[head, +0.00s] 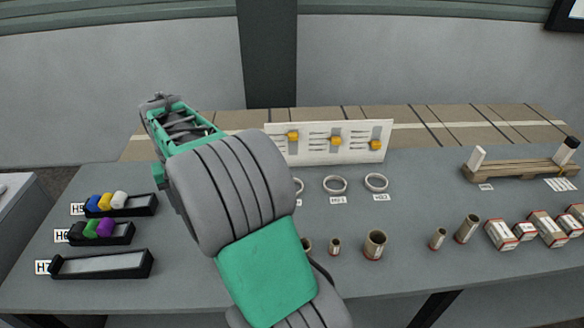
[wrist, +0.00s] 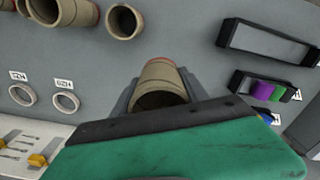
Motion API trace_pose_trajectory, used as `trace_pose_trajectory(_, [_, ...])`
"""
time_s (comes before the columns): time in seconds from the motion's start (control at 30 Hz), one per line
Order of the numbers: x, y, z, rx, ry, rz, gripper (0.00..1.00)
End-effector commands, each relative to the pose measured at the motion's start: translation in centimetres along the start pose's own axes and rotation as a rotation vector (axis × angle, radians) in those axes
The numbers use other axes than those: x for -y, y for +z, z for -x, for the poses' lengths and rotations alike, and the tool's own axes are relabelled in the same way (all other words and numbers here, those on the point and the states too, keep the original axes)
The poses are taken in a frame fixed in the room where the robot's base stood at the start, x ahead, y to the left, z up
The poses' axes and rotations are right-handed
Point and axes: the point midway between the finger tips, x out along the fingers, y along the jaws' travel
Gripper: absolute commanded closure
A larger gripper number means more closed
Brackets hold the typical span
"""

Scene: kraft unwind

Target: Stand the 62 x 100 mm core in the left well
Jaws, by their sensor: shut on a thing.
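My gripper (wrist: 158,88) is shut on a brown cardboard core (wrist: 162,72), seen with its open end toward the wrist camera. In the head view my arm reaches up and left, and the held core does not show there. I take these rings as the wells, but cannot be sure. Two rings also show in the wrist view (wrist: 66,102). The held core's size cannot be read.
Loose cores stand near the front, including a wide one (head: 375,243). Labelled trays are at the left, the front one empty (head: 102,264). A white panel with yellow knobs (head: 330,143) stands behind the rings. Boxes (head: 501,235) and a wooden rack (head: 520,170) are at the right.

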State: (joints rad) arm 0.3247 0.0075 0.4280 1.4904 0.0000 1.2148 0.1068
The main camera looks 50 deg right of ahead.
Motion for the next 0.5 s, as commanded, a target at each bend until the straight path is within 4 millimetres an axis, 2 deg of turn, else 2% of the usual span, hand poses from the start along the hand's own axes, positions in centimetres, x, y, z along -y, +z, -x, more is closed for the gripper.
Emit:
trace_pose_trajectory(0.03, [-2.9,-1.7,-0.7,0.003,0.0,-0.082,0.88])
trace_pose_trajectory(0.1, [-6.9,-3.7,-1.3,0.003,0.0,-0.192,0.88])
trace_pose_trajectory(0.17, [-10.5,-5.2,-1.9,0.002,0.0,-0.285,0.88])
trace_pose_trajectory(0.2, [-12.9,-5.9,-2.4,0.003,0.0,-0.345,0.88])
trace_pose_trajectory(0.27, [-16.6,-6.7,-3.2,0.003,0.0,-0.433,0.88])
trace_pose_trajectory(0.3, [-19.1,-7.1,-3.7,0.003,0.0,-0.492,0.88])
trace_pose_trajectory(0.4, [-24.9,-7.5,-5.1,0.002,0.0,-0.624,0.88])
trace_pose_trajectory(0.5, [-29.5,-7.3,-6.2,0.001,0.0,-0.725,0.88])
